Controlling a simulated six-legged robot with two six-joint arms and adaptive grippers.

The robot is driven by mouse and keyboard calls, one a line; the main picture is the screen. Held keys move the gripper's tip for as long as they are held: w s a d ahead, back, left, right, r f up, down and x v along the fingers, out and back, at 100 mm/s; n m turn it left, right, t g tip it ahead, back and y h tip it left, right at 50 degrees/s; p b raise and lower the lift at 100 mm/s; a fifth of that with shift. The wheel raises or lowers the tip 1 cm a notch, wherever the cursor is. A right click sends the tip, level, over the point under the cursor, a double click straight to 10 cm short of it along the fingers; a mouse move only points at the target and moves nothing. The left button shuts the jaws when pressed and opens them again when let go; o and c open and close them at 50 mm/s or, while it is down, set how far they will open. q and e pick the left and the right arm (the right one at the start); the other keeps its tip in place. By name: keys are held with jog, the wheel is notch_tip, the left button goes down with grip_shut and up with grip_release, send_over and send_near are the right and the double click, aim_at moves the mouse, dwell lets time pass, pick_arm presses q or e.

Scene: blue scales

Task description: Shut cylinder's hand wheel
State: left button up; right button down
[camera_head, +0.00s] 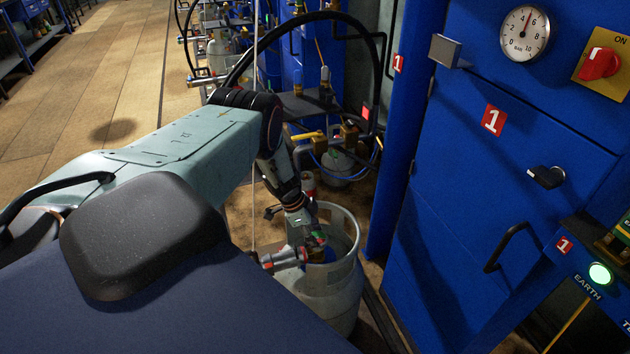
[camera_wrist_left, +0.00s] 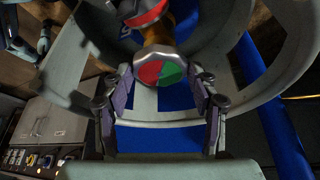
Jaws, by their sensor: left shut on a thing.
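The grey gas cylinder (camera_head: 335,300) stands upright on the floor at lower centre in the head view, with an open collar around its top. In the wrist view its collar (camera_wrist_left: 70,60) curves around the valve. The hand wheel (camera_wrist_left: 160,73) has a red and green face and sits in the middle of the wrist view. My left gripper (camera_wrist_left: 161,82) is shut on the hand wheel, a finger on each side. In the head view the left gripper (camera_head: 314,238) reaches down into the collar, and the wheel is mostly hidden. My right gripper is not in view.
A red and grey fitting (camera_head: 285,257) joins the valve on the left. A blue cabinet (camera_head: 480,190) with a gauge (camera_head: 525,33) and a red rotary switch (camera_head: 599,64) stands close on the right. More cylinders (camera_head: 222,52) stand behind. The wooden floor (camera_head: 110,90) at the left is clear.

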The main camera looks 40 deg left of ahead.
pick_arm(q)
jog(key=m, duration=0.1)
jog(key=m+b, duration=0.1)
jog(key=m, duration=0.1)
jog(key=shift+w+a+g+h, duration=0.15)
jog(key=shift+w+g+h, duration=0.1)
jog(key=shift+g+h, duration=0.05)
jog(key=m+g+b, duration=0.1)
jog(key=m+b, duration=0.1)
jog(key=shift+w+f+m, duration=0.1)
jog(key=shift+m, duration=0.2)
jog(key=m+g+b, duration=0.1)
jog(key=m+b, duration=0.2)
jog(key=shift+m+g, duration=0.3)
jog(key=shift+m, duration=0.1)
jog(key=shift+m+g+b, duration=0.3)
jog(key=shift+m+b, duration=0.6)
jog(key=o, duration=1.2)
jog(key=shift+c, duration=0.2)
